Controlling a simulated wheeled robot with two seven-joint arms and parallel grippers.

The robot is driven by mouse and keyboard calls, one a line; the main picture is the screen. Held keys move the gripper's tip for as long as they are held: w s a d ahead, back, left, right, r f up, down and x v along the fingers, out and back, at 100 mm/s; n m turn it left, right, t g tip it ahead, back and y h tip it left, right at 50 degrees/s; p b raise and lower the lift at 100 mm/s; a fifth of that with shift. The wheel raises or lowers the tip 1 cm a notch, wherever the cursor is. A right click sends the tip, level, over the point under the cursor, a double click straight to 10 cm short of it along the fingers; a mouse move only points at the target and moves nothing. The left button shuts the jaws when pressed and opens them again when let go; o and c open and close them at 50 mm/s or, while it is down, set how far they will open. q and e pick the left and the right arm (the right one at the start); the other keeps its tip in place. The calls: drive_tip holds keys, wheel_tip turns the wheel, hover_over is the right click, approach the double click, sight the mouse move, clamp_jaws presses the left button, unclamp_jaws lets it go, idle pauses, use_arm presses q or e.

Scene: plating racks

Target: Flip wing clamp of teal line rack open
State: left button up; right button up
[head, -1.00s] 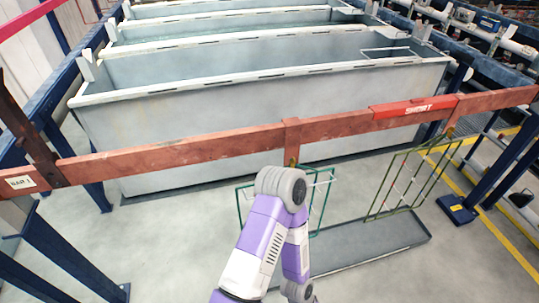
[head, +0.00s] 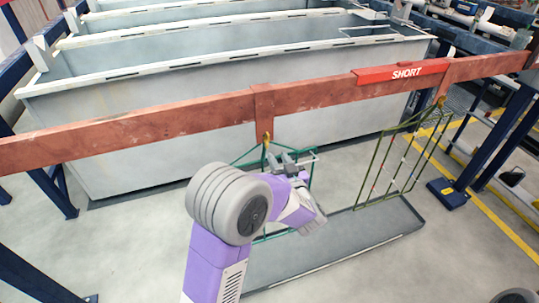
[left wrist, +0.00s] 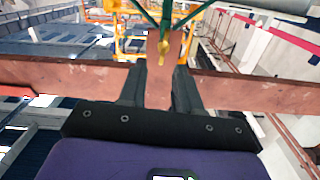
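The teal line rack (head: 309,178) hangs from the copper bar at the middle, partly hidden behind my left arm. Its brass-yellow wing clamp (head: 266,140) sits below a copper drop piece (head: 263,105). In the left wrist view the clamp (left wrist: 163,48) shows at the top middle, with teal rods (left wrist: 167,14) joining it. My left gripper (head: 288,160) is just right of and below the clamp. Its two dark fingers (left wrist: 160,88) are apart, with the copper piece seen between them. I cannot tell whether they touch anything. My right gripper is not in view.
A copper bar (head: 150,124) with a red SHORT label (head: 405,72) crosses the view. An olive-green rack (head: 385,165) hangs at right. A grey drip tray (head: 345,250) lies below. Grey tanks (head: 140,110) stand behind. Blue posts (head: 497,140) flank the right.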

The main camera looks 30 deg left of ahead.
sight(268, 141)
use_arm(q)
drive_tip(key=x, duration=0.2)
drive_tip(key=b+x, duration=0.1)
drive_tip(key=x, duration=0.4)
drive_tip(key=shift+a+r+b, duration=0.3)
drive_tip(key=shift+a+r, duration=0.05)
drive_tip(key=shift+a, duration=0.05)
clamp_jaws()
